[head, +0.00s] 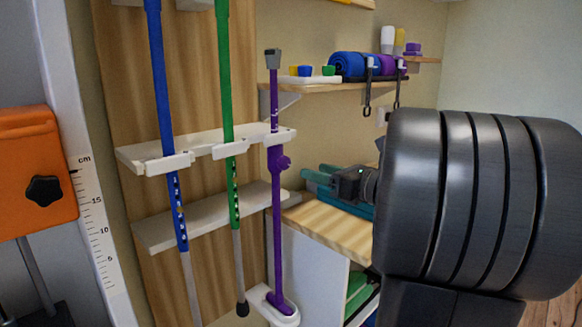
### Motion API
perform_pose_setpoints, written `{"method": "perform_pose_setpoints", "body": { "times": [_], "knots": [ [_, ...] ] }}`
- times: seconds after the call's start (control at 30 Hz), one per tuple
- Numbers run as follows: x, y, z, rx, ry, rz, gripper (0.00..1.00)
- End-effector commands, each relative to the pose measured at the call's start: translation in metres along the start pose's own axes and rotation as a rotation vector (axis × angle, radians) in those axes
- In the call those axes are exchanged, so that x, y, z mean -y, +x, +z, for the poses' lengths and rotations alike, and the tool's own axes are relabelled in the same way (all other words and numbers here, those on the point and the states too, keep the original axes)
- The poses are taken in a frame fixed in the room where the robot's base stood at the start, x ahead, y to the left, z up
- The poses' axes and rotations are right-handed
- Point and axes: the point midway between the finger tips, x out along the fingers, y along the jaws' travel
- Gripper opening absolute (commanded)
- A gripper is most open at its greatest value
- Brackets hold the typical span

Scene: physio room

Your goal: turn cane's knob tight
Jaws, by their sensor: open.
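A purple cane (277,220) stands upright in the middle of the head view, held at the white upper rail, its foot in a white holder (272,305). A purple knob (284,162) sticks out from its shaft just below that rail. My gripper (312,181) is to the right of the knob, its jaws open and pointing left toward the cane. In the picture a small gap shows between the fingertips and the knob; the fingers look empty. How tight the knob is cannot be seen.
A blue pole (163,100) and a green pole (226,80) hang left of the cane through the white rails (135,155). Behind stands a wooden-topped cabinet (325,228). A shelf above carries a blue roll (347,65). An orange unit with a black knob (42,190) is far left.

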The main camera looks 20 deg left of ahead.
Motion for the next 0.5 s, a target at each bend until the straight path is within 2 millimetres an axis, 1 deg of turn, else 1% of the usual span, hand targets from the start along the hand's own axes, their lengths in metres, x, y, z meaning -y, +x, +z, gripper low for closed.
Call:
{"method": "perform_pose_setpoints", "body": {
  "times": [0.03, 0.3, 0.5],
  "knots": [
    [-0.001, 0.009, -0.001, -0.001, 0.001, 0.005, 0.54],
    [-0.001, 0.053, -0.002, -0.001, 0.002, 0.004, 0.54],
    [0.000, 0.077, -0.001, 0.000, 0.001, 0.002, 0.54]
  ]
}}
